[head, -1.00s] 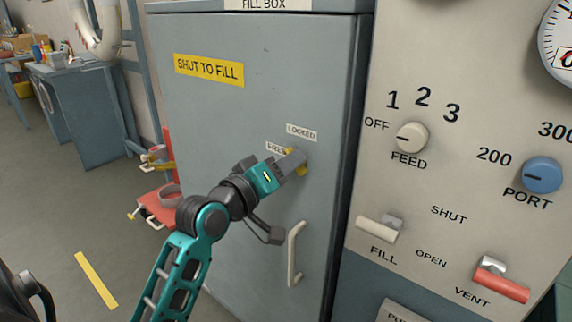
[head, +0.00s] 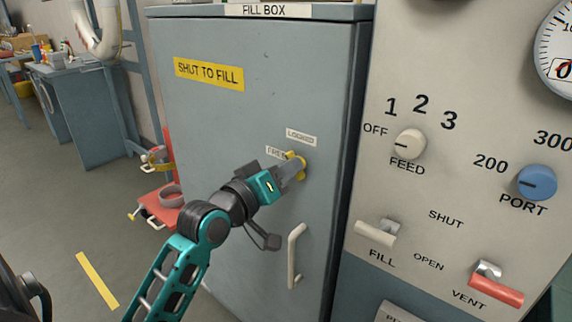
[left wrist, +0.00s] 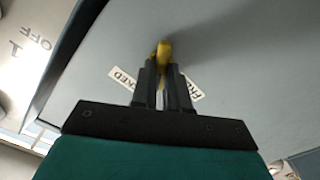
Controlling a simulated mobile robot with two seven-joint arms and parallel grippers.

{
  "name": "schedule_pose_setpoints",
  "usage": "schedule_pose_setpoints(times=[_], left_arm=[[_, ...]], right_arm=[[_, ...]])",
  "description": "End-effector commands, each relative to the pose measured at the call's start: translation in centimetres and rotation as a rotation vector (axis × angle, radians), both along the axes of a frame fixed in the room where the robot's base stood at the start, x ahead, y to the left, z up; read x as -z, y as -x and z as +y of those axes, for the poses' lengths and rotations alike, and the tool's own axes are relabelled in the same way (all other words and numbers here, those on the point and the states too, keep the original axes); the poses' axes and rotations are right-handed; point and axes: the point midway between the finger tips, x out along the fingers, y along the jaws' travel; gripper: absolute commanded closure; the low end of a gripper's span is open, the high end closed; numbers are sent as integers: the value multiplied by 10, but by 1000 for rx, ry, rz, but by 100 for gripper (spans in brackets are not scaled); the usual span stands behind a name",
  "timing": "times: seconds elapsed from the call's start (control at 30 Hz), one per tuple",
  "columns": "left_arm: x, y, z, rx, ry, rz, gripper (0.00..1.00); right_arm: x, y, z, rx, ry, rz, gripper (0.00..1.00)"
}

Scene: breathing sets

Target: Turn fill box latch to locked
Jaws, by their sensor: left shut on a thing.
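The fill box (head: 255,120) is a grey cabinet with its door closed. Its yellow latch (head: 299,158) sits on the door's right side, beside a LOCKED label (head: 301,137) and a second label partly hidden by my gripper. My left gripper (head: 293,167) is shut on the latch. In the left wrist view the fingers (left wrist: 163,75) close around the yellow latch (left wrist: 164,50), with a label on either side. The fingers hide part of the latch, so its exact angle is hard to tell. My right gripper is not in view.
A white door handle (head: 296,255) is below the latch. To the right is a panel with the FEED knob (head: 410,143), blue PORT knob (head: 537,181), FILL lever (head: 376,234) and red VENT lever (head: 495,290). A red stand (head: 163,206) is left of the box.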

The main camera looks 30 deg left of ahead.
Motion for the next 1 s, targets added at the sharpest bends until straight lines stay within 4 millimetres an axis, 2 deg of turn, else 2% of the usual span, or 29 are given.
schedule_pose_setpoints(times=[0.1, 0.5, 0.73, 1.0], left_arm=[[-4, 0, 0, 0, -101, -6, 100], [-5, 0, -1, 0, -413, -33, 100], [-4, 0, -2, 0, -527, -43, 100], [-3, 0, -2, -1, -583, -49, 100]], right_arm=[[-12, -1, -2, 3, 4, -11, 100], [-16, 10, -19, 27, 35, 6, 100], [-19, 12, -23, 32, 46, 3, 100], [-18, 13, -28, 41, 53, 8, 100]])
